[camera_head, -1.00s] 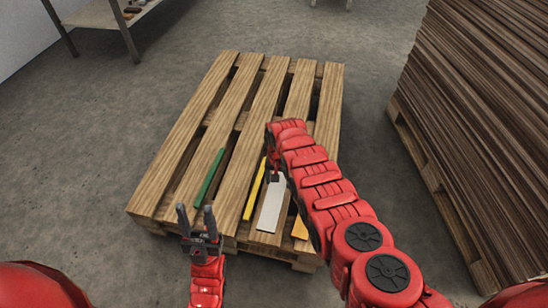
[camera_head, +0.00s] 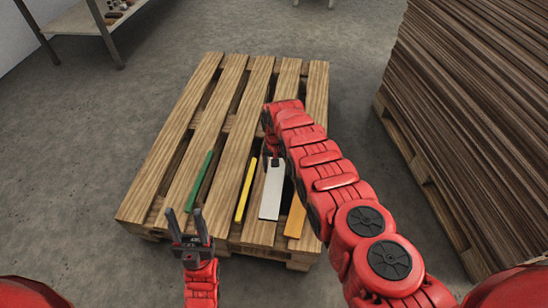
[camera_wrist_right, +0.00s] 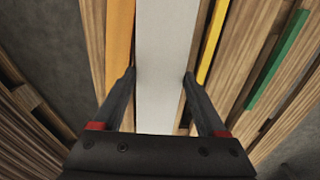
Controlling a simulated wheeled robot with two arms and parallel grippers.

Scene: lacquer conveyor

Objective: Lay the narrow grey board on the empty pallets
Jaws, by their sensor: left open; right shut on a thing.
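The narrow grey board (camera_head: 270,195) is pale and lies lengthwise over the right part of the wooden pallet (camera_head: 160,183). I cannot tell whether it rests on the slats or is just above them. My right gripper (camera_head: 274,160) is shut on its far end. In the right wrist view the board (camera_wrist_right: 167,60) passes between the fingers of the right gripper (camera_wrist_right: 160,80). My left gripper (camera_head: 187,222) is open and empty at the pallet's near left edge.
On the pallet, a green strip (camera_head: 200,181) and a yellow strip (camera_head: 246,190) lie left of the board, and an orange strip (camera_head: 295,217) lies right of it. A tall stack of brown boards (camera_head: 480,110) stands at right. A shelf (camera_head: 85,18) stands back left.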

